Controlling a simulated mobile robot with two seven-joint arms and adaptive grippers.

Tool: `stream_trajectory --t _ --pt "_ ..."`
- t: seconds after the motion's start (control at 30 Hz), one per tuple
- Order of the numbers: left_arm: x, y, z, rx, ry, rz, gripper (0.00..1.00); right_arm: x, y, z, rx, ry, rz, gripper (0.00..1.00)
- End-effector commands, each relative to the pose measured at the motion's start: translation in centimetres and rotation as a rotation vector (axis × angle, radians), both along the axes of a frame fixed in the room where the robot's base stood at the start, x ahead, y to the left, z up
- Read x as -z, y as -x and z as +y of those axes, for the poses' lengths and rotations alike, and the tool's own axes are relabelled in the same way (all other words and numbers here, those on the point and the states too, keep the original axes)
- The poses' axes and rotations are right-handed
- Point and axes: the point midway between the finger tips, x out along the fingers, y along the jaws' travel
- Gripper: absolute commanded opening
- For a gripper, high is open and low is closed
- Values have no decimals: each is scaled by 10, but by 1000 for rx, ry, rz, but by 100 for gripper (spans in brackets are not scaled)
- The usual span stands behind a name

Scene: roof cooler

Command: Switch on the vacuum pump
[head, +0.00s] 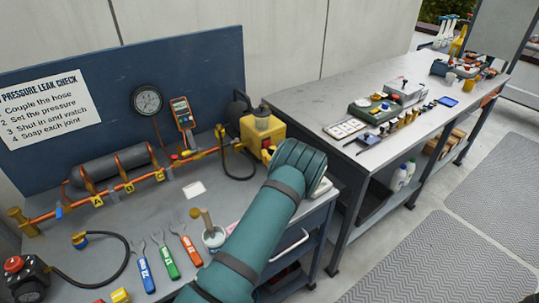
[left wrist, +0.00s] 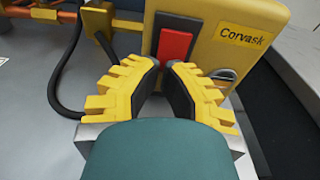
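The vacuum pump (head: 257,135) is a yellow box with a grey top part, at the right end of the leak-check bench in the head view. In the left wrist view the pump's yellow face (left wrist: 218,45) bears a "Corvask" label and a red rocker switch (left wrist: 174,52) in a black frame. My left gripper (left wrist: 163,65) is just in front of the switch's lower end, its yellow fingers drawn together at the tips with nothing between them. Whether they touch the switch is unclear. In the head view my left arm hides the gripper. My right gripper is not in view.
A black hose (left wrist: 62,85) loops left of the pump. The bench also holds a copper pipe with a grey tank (head: 110,163), coloured-handled wrenches (head: 167,258) and a small cup (head: 213,237). A second bench (head: 310,100) stands to the right; patterned mats cover the floor.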

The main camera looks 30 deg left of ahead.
Motion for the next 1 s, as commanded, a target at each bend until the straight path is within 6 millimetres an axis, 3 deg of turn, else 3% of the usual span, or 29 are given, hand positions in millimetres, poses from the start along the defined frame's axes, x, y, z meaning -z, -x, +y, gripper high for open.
stream_trajectory --t 0.1,0.47,1.0 --pt "8 -2 4 0 -44 -14 0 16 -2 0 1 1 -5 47" --pt "2 0 -3 1 -43 -16 0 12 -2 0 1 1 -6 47" --pt "-2 36 -91 1 -44 -15 0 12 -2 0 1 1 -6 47"
